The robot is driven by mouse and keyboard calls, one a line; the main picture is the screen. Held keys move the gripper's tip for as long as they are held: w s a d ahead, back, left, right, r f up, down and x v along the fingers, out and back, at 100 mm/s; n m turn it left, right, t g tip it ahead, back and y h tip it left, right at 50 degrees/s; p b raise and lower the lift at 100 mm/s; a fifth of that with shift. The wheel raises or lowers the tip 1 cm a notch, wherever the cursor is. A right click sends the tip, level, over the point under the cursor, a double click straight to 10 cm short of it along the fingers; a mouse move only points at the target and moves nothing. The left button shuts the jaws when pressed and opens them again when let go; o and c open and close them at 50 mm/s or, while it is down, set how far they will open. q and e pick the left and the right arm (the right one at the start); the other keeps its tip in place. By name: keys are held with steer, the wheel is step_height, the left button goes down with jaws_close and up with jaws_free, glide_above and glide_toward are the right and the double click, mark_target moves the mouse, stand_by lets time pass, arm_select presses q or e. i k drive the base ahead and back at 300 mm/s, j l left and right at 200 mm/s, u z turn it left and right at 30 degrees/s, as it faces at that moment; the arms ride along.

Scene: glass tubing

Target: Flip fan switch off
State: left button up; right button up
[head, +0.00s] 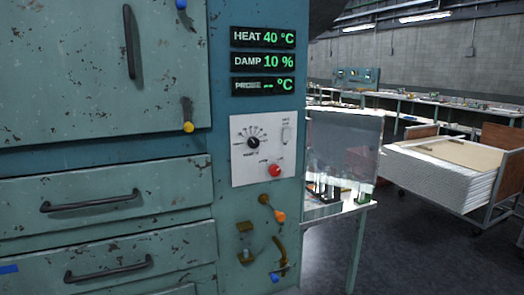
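A blue-green metal cabinet with a white control panel (237,171) stands at the left and centre of the head view. The panel has a black dial (253,142), a red knob or button (274,170) and a small pale switch (286,134) at its upper right. Tiny lettering sits above the switch, too small to read, so I cannot tell for sure that it is the fan switch or which way it is set. Neither of my grippers is in view.
Green readouts (263,62) sit above the panel. Levers with an orange tip (279,216), a blue tip (276,277) and a yellow tip (188,127) stick out from the cabinet. Drawers (107,203) are at left. A cart (452,170) stands at right, with open floor before it.

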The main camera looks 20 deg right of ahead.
mark_target(286, 130)
steer(key=i+l+z, duration=0.15)
steer(key=i+l, duration=0.6)
steer(key=l, duration=0.1)
